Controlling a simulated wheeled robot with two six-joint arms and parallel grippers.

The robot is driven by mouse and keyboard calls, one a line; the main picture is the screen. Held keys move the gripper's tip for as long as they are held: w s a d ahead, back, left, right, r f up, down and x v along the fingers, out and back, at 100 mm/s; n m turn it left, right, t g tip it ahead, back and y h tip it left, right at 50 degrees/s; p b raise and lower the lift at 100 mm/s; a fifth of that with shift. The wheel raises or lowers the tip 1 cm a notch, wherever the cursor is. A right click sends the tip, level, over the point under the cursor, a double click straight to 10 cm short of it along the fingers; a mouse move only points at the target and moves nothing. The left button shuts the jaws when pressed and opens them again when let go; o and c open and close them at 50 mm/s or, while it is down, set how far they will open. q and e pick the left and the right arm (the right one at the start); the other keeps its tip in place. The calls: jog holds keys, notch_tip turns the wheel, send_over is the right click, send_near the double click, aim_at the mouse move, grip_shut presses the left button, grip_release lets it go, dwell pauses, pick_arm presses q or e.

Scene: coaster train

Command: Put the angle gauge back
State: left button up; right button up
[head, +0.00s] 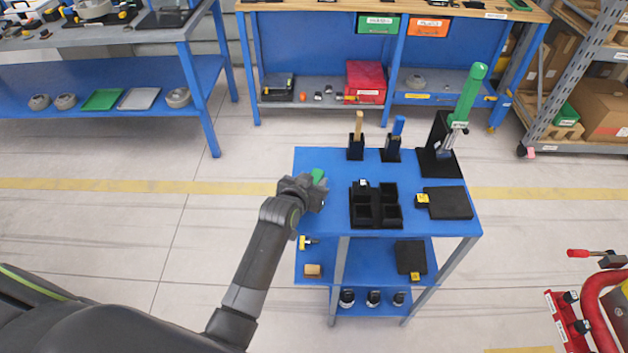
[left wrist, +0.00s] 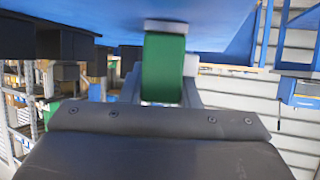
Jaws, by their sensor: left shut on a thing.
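My left gripper (head: 318,192) is at the left edge of the blue cart top (head: 330,165). It is shut on a green piece (head: 318,176), mostly hidden by the gripper in the head view. In the left wrist view the green piece (left wrist: 163,70) is an upright block between the fingers, with a pale grey end (left wrist: 165,26) at or very near the blue surface; I cannot tell if they touch. I cannot tell whether this piece is the angle gauge. My right gripper is not in view.
A black holder with several compartments (head: 363,210), two small stands (head: 356,152) (head: 392,154) with tan and blue handles, a green-handled press (head: 441,150) and a black pad (head: 448,203) stand on the cart. The lower shelf (head: 365,257) holds small parts. The cart top's back left is clear.

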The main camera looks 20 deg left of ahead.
pick_arm(q)
jog(key=o, duration=1.1)
jog(key=shift+f, duration=0.1)
jog(key=shift+c, duration=0.2)
jog(key=shift+s+r, duration=0.1)
jog(key=shift+r, duration=0.1)
jog(key=v, duration=1.2)
jog(key=shift+b, duration=0.35)
